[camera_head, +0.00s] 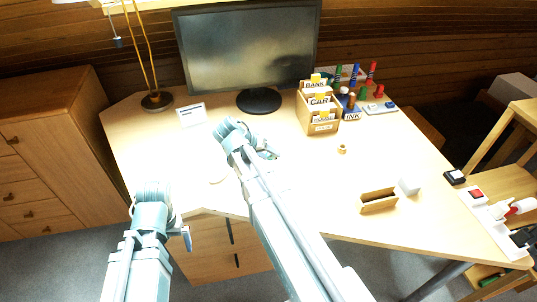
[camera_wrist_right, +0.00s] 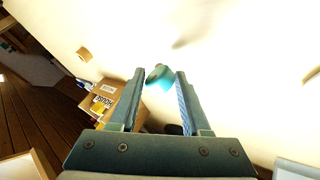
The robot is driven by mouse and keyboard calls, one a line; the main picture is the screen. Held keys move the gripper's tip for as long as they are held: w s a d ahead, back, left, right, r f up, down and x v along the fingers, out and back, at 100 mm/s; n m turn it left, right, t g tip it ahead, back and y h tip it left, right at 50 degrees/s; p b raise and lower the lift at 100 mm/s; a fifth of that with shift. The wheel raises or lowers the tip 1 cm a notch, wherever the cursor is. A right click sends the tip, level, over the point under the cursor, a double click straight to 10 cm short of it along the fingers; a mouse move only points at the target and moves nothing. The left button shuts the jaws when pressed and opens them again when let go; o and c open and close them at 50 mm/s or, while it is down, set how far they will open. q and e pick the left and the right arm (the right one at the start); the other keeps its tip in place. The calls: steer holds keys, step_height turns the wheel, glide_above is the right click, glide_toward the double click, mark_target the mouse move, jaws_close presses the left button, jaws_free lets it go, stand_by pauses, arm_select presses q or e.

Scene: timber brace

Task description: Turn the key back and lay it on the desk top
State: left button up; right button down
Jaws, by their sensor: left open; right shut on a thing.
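My right gripper (camera_head: 268,153) is over the desk top (camera_head: 300,205), in front of the monitor. In the right wrist view its fingers (camera_wrist_right: 160,85) are shut on a small teal thing (camera_wrist_right: 158,77), which I take to be the key. It shows between the fingertips, with the pale desk top behind it. I cannot tell whether it touches the desk. In the head view my arm and gripper mostly hide it. My left gripper (camera_head: 187,238) is open and empty, off the desk's front left edge, near the drawer unit (camera_head: 213,243).
The monitor (camera_head: 245,45), lamp base (camera_head: 157,101) and card box (camera_head: 320,112) stand at the back. Several stamps and an ink pad are beside the box. A small wooden ring (camera_head: 342,149) and a wooden holder (camera_head: 378,201) are on the right.

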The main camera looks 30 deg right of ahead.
steer(key=shift+f, duration=0.35)
steer(key=shift+c, duration=1.4)
jaws_free()
steer(key=shift+r, duration=0.1)
steer(key=p+v, duration=1)
steer(key=v, duration=0.3)
steer(key=shift+a+r+p, duration=0.2)
steer(key=shift+a+p, duration=0.1)
steer(key=shift+a, duration=0.05)
steer(key=shift+s, duration=0.1)
steer(key=b+x, duration=0.9)
steer(key=x, duration=0.3)
steer(key=shift+f+b, duration=0.15)
steer(key=shift+b, duration=0.2)
steer(key=shift+b+x, duration=0.55)
steer(key=shift+x, duration=0.25)
